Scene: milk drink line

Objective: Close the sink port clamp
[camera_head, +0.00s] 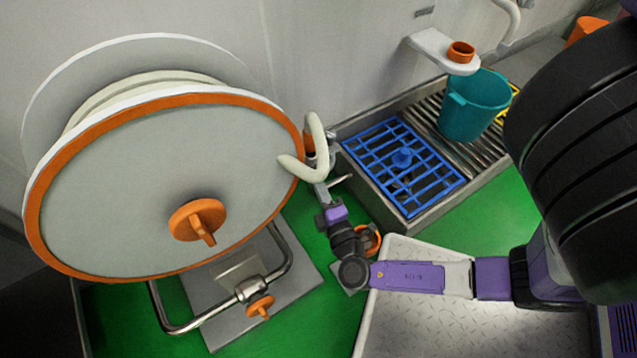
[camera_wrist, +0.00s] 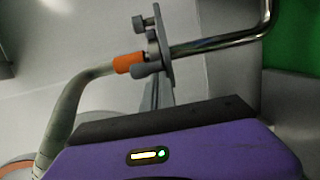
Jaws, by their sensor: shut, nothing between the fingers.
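A grey metal clamp (camera_wrist: 155,50) shows in the wrist view, around the joint between a bent steel pipe (camera_wrist: 225,42) and a cream hose with an orange cuff (camera_wrist: 128,63). The frames do not clearly show whether the clamp is open or shut. In the head view the curved cream hose (camera_head: 293,165) and its orange cuff (camera_head: 309,143) stand beside the sink's left corner. My gripper (camera_head: 329,186) is just below this joint, shut and empty. Contact with the clamp cannot be told. The purple gripper body (camera_wrist: 165,145) hides the lower part of the wrist view.
The floor sink (camera_head: 440,205) holds a blue grid (camera_head: 385,150) and a teal bucket (camera_head: 474,105). A bracket (camera_head: 430,48) with an orange ring is above. Green floor shows right of the sink.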

